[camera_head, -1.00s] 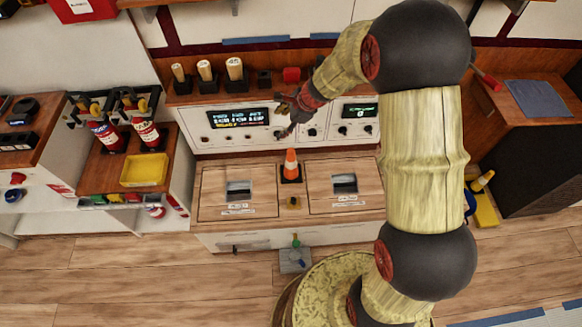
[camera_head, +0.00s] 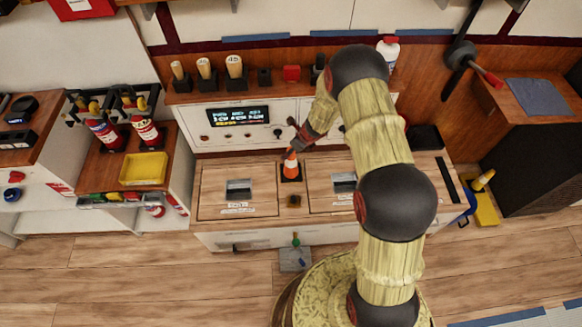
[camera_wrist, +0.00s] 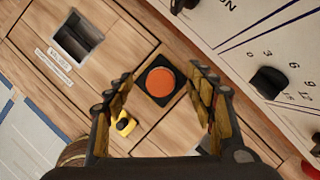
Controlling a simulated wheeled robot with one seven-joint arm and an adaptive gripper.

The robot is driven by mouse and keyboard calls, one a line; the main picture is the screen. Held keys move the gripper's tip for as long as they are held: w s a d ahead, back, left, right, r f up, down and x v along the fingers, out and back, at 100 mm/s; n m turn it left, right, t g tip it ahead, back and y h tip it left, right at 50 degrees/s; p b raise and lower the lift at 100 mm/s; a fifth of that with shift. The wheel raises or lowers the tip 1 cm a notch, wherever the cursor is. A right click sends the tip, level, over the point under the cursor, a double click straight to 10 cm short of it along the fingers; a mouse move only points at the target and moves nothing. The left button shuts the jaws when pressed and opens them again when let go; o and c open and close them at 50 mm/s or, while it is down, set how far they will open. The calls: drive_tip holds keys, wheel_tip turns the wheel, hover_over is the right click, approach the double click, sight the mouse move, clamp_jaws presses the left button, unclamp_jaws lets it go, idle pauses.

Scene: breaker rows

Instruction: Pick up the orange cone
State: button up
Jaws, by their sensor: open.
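The orange cone (camera_head: 291,166) stands upright on the wooden counter, with a white band and a dark square base. In the wrist view I look down on its round orange top (camera_wrist: 160,82) and black base. My gripper (camera_head: 291,148) is at the cone's top in the head view, partly covering it. In the wrist view my gripper (camera_wrist: 160,92) is open, with one finger on each side of the cone and a gap to both. Whether the fingers reach down beside the cone is hard to tell.
The counter (camera_head: 225,203) has two panels with recessed handles. A white panel with knobs and a display (camera_head: 238,116) rises behind. A yellow tray (camera_head: 144,170) is at the left.

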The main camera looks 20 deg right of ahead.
drive_tip(key=b+x, duration=0.1)
drive_tip(key=x, duration=0.3)
drive_tip(key=shift+w+a+f+b, duration=0.1)
drive_tip(key=shift+w+a+b, duration=0.1)
drive_tip(key=shift+b, duration=0.15)
drive_tip(key=shift+c, duration=1)
clamp_jaws()
